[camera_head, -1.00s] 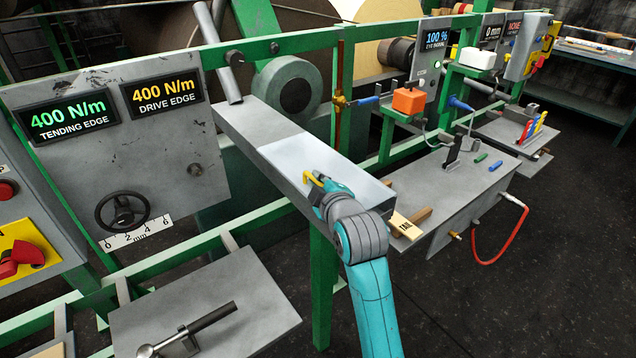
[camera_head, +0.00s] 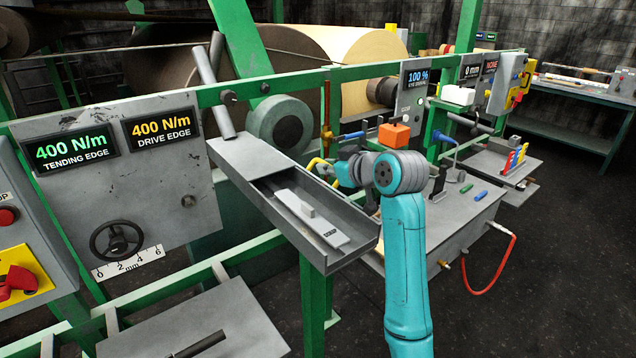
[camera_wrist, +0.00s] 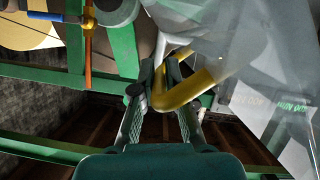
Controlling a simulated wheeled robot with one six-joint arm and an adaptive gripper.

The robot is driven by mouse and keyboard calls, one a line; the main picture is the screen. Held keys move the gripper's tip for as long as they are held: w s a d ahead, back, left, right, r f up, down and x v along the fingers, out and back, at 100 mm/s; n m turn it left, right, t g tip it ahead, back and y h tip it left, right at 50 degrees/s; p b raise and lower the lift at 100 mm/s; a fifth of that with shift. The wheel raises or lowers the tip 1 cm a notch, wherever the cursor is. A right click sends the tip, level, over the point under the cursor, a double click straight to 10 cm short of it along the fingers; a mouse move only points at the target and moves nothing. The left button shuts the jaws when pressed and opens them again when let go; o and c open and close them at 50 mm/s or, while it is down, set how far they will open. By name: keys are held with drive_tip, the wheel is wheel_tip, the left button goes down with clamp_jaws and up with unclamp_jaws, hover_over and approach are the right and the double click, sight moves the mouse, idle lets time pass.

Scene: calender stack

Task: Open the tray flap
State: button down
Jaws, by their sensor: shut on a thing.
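The grey tray (camera_head: 345,256) slopes down to the right below the green rail in the head view. Its lower part stands uncovered and shows its inside. The raised flap is hard to make out there; in the wrist view a pale, see-through panel (camera_wrist: 245,45), apparently the flap, fills the upper right. The yellow handle (camera_head: 318,163) is at the tray's far side, above its edge. It also shows in the wrist view (camera_wrist: 187,93). My gripper (camera_head: 334,172) is shut on this handle, and the fingers (camera_wrist: 163,75) are around it.
Inside the tray lies a light strip marked SCRAP (camera_head: 318,228) with a small block. A grey bench (camera_head: 465,220) stands to the right.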

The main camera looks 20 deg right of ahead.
drive_tip(key=w+d+m+y, duration=0.2)
drive_tip(key=d+m, duration=0.1)
drive_tip(key=d, duration=0.3)
drive_tip(key=w+d+r+m+g+y, duration=0.1)
drive_tip(key=w+d+m+y, duration=0.1)
drive_tip(key=d, duration=0.4)
drive_tip(key=shift+d+r+m, duration=0.25)
drive_tip(key=shift+r+m, duration=0.05)
drive_tip(key=shift+m, duration=0.6)
drive_tip(key=c, duration=1.5)
unclamp_jaws()
drive_tip(key=v, duration=1.2)
drive_tip(key=shift+d+f, duration=0.1)
drive_tip(key=shift+f, duration=0.05)
